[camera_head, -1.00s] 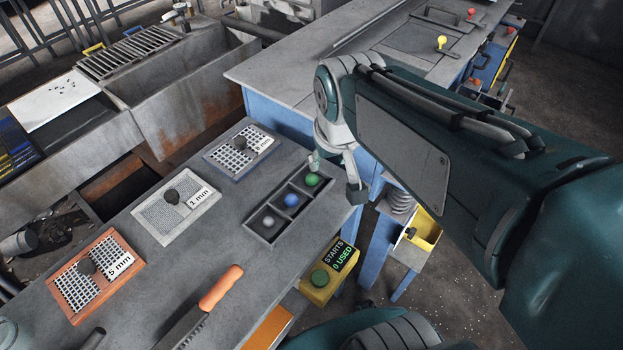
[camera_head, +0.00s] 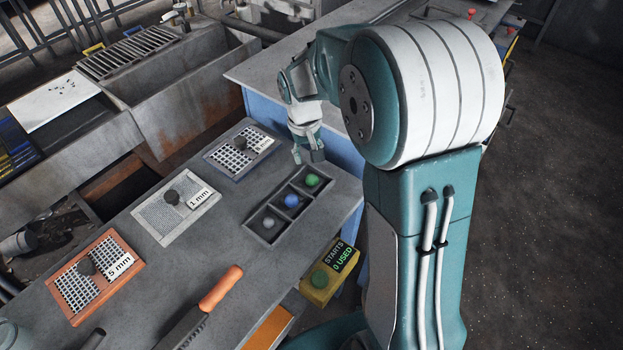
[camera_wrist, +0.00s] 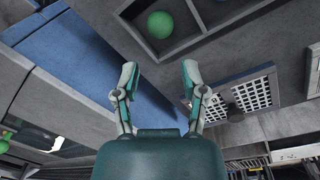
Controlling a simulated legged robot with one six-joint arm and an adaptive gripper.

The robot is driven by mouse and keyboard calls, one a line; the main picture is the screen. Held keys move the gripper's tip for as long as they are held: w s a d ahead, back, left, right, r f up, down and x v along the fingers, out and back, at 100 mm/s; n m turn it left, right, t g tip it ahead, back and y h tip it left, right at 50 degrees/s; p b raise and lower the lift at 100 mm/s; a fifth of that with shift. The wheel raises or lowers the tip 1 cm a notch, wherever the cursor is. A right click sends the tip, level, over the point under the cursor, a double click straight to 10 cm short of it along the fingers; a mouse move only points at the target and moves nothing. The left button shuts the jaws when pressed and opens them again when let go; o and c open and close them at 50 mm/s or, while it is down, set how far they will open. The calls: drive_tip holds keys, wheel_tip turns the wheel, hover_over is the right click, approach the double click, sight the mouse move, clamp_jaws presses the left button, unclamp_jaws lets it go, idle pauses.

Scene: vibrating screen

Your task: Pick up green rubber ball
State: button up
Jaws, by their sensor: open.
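The green rubber ball (camera_head: 312,180) sits in the far-right compartment of a dark three-compartment tray (camera_head: 270,238) on the grey bench. A blue ball (camera_head: 291,200) is in the middle compartment and a grey ball (camera_head: 268,222) in the near one. My gripper (camera_head: 308,159) is above the bench just behind the green ball, apart from it. In the wrist view my gripper (camera_wrist: 158,78) is open and empty, and the green ball (camera_wrist: 160,25) shows at the top, beyond the fingertips.
Screen panels marked 1 mm (camera_head: 176,207) and 5 mm (camera_head: 97,277), plus another panel (camera_head: 241,148), lie left of the tray. An orange-handled tool (camera_head: 219,288) lies in front. A yellow button box (camera_head: 321,283) is by the bench edge. A second grey bench (camera_head: 262,70) stands behind.

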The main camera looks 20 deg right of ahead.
sight(311, 176)
drive_tip(key=f, duration=0.8)
drive_tip(key=shift+s+d, duration=0.25)
drive_tip(key=shift+s, duration=0.15)
drive_tip(key=c, duration=0.5)
